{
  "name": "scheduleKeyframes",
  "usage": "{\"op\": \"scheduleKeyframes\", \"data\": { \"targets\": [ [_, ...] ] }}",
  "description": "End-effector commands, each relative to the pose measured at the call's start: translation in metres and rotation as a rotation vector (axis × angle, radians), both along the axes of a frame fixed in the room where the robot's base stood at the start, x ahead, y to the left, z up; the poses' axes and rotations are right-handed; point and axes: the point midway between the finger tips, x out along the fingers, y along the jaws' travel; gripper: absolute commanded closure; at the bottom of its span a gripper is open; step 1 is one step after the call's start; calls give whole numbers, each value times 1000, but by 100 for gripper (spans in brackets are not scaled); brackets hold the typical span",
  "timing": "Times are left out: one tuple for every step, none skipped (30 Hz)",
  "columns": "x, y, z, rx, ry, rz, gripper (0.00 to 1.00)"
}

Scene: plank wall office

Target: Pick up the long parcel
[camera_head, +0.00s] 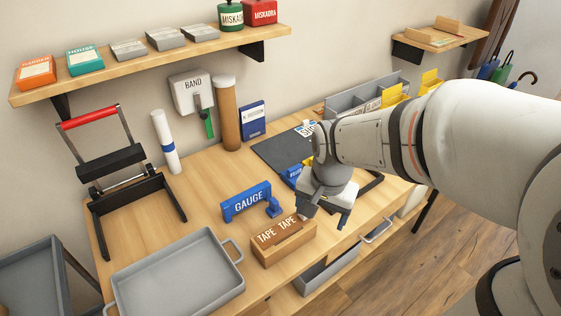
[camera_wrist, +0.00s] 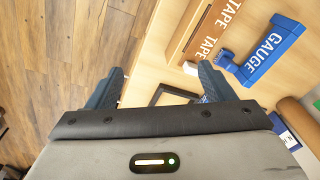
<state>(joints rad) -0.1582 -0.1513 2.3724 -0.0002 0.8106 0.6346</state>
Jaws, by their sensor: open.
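No thing in view is marked as a long parcel. A long brown box lettered "TAPE TAPE" (camera_head: 283,242) lies near the desk's front edge; it also shows at the top of the wrist view (camera_wrist: 215,30). A tall brown cylinder (camera_head: 229,115) stands upright at the back by the wall. I cannot tell which one is the parcel. My gripper (camera_head: 326,208) is open and empty above the desk's front, right of the box. In the wrist view its fingers (camera_wrist: 161,73) are spread, with the desk edge and part of a black frame between them.
A blue gauge (camera_head: 247,202) stands just behind the box. A grey tray (camera_head: 180,278) is at front left, and a black stand with a red handle (camera_head: 105,150) behind it. An open drawer (camera_head: 327,268) juts out below the desk front. Grey dividers (camera_head: 360,95) stand at back right.

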Motion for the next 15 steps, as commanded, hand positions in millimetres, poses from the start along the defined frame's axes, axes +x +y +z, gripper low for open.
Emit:
{"op": "scheduleKeyframes", "data": {
  "targets": [
    [11,12,-16,5,30,-72,20],
    [16,19,-23,8,42,-121,18],
    [23,27,-32,10,54,-185,15],
    [27,33,-39,12,65,-228,12],
    [31,38,-45,12,73,-269,11],
    [35,45,-53,13,83,-319,11],
    [38,49,-58,12,89,-352,11],
    [40,53,-63,11,95,-381,11],
    [43,57,-68,11,100,-417,11],
    [44,60,-72,10,104,-438,11],
    [45,62,-74,10,107,-455,11],
    [46,64,-78,9,110,-473,11],
    [47,65,-80,9,111,-484,11],
    [47,66,-83,9,111,-490,11],
    [48,67,-87,7,113,-496,11]
  ]
}}
